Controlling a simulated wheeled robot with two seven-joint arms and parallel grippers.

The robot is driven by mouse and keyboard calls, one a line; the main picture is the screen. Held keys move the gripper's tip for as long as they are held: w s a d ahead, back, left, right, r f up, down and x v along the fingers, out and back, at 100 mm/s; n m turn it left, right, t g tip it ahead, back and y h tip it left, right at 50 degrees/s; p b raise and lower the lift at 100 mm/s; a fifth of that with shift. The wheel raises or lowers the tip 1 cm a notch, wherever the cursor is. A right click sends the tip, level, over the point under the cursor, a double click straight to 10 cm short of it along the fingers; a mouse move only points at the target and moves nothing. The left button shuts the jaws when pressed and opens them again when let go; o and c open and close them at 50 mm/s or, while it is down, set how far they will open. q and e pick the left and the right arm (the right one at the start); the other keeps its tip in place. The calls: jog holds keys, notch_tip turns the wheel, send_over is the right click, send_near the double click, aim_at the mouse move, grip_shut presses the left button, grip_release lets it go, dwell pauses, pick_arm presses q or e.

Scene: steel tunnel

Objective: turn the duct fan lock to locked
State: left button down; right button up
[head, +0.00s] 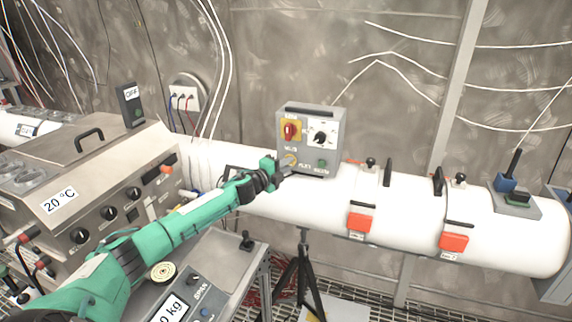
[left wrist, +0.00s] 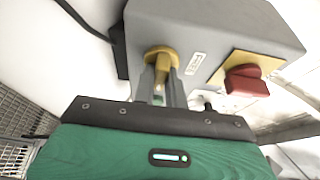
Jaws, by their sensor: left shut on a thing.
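The duct fan control box (head: 313,142) is a grey box on top of the white duct. It carries a red rotary switch on a yellow plate (head: 291,130), a black dial on a white plate (head: 321,137) and a green button (head: 322,163). A yellow lock (head: 291,160) is at its lower left; in the left wrist view the yellow lock (left wrist: 160,55) has a narrow key-like tab. My left gripper (head: 284,168) is shut on this tab, fingers pointing at the box face. The fingers partly hide the tab. My right gripper is not in view.
The white duct (head: 400,205) runs to the right with orange latches (head: 360,222). A steel machine marked 20 °C (head: 90,190) stands at left. A scale (head: 185,295) sits on a bench in front. A black tripod (head: 302,265) stands below the box.

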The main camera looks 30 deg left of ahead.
pick_arm(q)
jog(key=shift+f, duration=0.15)
jog(key=c, duration=1.4)
grip_release()
jog(key=shift+c, duration=0.2)
jog(key=s+a+b, duration=0.2)
jog(key=s+b, duration=0.4)
jog(key=s, duration=0.7)
jog(key=shift+s, duration=0.3)
